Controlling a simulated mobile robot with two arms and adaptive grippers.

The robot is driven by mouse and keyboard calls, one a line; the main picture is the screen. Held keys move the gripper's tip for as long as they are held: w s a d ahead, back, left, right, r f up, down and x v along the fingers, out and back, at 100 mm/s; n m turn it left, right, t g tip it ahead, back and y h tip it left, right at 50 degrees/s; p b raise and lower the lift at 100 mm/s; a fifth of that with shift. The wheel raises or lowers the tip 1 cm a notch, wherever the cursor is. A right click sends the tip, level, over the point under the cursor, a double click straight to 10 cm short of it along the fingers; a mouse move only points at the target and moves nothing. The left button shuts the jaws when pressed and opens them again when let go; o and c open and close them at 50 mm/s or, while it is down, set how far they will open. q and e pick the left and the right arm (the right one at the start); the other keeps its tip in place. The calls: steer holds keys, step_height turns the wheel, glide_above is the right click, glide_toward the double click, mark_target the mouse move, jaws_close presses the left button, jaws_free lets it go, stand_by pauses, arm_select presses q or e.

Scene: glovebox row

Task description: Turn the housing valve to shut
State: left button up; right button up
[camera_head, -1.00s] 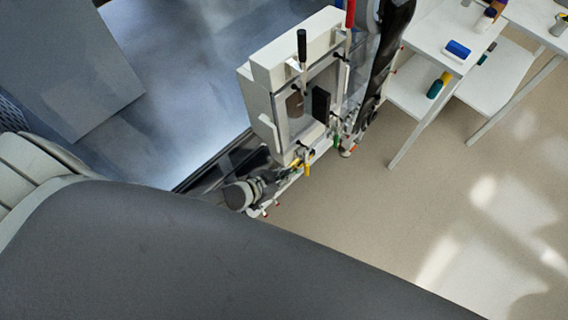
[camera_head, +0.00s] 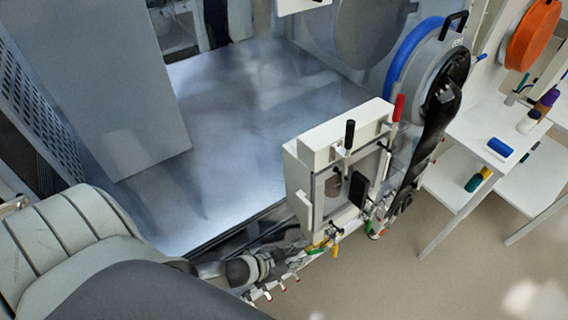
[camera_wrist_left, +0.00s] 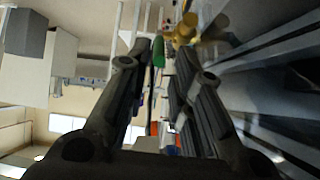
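A white box-shaped housing (camera_head: 305,190) stands at the front edge of the glovebox, with a black upright handle (camera_head: 349,134) and a red upright handle (camera_head: 398,108) at its top. Small yellow (camera_head: 318,247) and green (camera_head: 335,250) handles sit low at its front. I cannot tell which handle is the housing valve's. My left gripper (camera_head: 298,255) is low, just left of the yellow handle. In the left wrist view its fingers (camera_wrist_left: 162,55) are apart. A green handle (camera_wrist_left: 158,52) shows between them, and a yellow part (camera_wrist_left: 186,29) lies beyond the right finger. My right gripper is out of view.
A round port with a blue ring (camera_head: 405,55) and a hanging black glove (camera_head: 434,125) is right of the housing. White shelves (camera_head: 455,180) with small containers stand further right. A row of small red-tipped fittings (camera_head: 268,296) runs below my left arm. Open floor lies at lower right.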

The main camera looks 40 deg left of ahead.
arm_select(q)
steer(key=v, duration=0.6)
steer(key=shift+r, duration=0.25)
steer(key=shift+c, duration=0.5)
